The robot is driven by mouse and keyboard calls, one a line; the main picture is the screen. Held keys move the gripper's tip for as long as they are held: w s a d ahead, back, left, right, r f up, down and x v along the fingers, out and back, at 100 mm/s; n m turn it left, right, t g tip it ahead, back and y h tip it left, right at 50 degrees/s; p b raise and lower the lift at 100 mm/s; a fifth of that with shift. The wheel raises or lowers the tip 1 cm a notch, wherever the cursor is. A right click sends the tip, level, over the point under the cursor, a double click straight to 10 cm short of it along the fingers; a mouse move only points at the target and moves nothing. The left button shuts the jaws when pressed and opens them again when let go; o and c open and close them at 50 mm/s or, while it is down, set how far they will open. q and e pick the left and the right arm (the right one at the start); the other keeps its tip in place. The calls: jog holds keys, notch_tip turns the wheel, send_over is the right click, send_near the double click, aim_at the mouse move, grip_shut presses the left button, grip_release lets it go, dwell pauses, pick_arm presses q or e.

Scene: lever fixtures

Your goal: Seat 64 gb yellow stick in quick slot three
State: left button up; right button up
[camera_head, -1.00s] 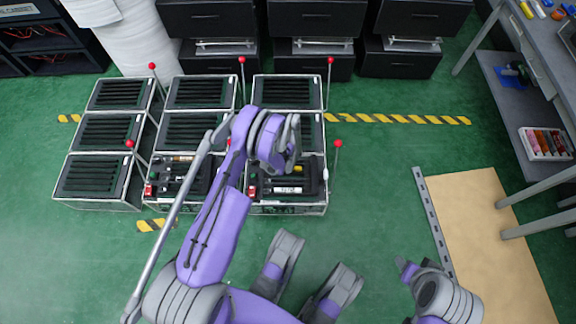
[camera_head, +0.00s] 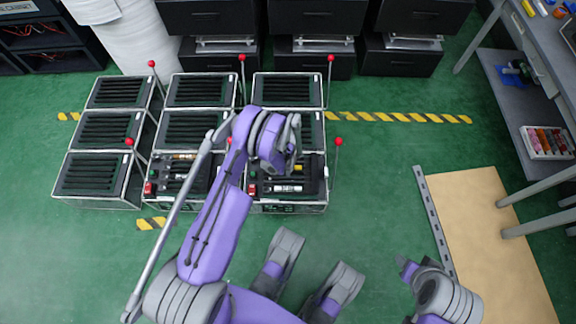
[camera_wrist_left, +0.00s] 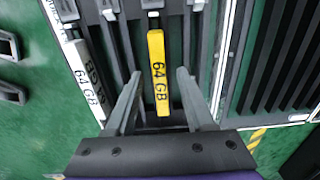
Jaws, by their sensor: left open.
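The yellow stick (camera_wrist_left: 157,72), marked 64 GB, lies lengthwise in the middle of the left wrist view, in a dark slotted unit. The slot labels are too small to read.
Upright levers with red knobs (camera_head: 337,141) stand beside the units. More slotted units (camera_head: 95,175) fill the left. Green floor is open to the right, before a tan mat (camera_head: 490,240).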

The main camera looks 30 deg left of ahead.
pick_arm(q)
notch_tip(320, 180, up, 11)
jog(key=p, duration=0.3)
dwell(0.6)
